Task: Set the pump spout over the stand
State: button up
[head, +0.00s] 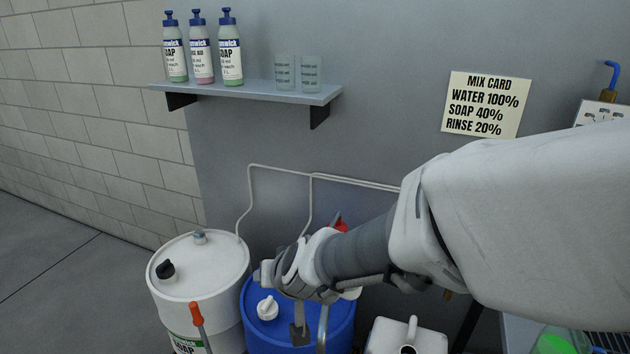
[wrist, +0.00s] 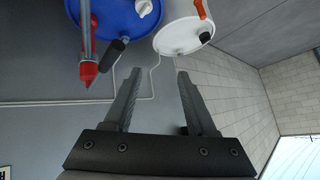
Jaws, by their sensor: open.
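In the wrist view my gripper (wrist: 158,76) is open, with nothing between its two fingers. What looks like the pump is a grey tube with a red pointed end (wrist: 88,73) and a black grip (wrist: 113,52), at the blue drum (wrist: 110,14), left of my fingers and apart from them. In the head view a red part (head: 340,224) shows just above my arm, over the blue drum (head: 255,308); my arm hides much of it. I cannot tell which thing is the stand, or where the spout's outlet is.
A white drum (head: 198,263) with an orange-red handle (head: 196,314) stands left of the blue drum. A white jug (head: 425,343) stands right. A wall shelf (head: 255,92) holds bottles and cups. A mix card (head: 484,104) and blue hooked pipe (head: 612,70) are at right. Floor at left is clear.

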notch_tip(320, 180, down, 7)
jog(key=a+h, duration=0.2)
jog(key=a, duration=0.1)
jog(key=n+t+h+b, duration=0.25)
jog(key=t+h, duration=0.25)
jog(key=h, duration=0.4)
send_near(326, 307)
jog(key=x, duration=1.1)
jog(key=shift+a+f+b, duration=0.2)
jog(key=shift+f+b, duration=0.1)
jog(key=shift+f, duration=0.1)
grip_shut()
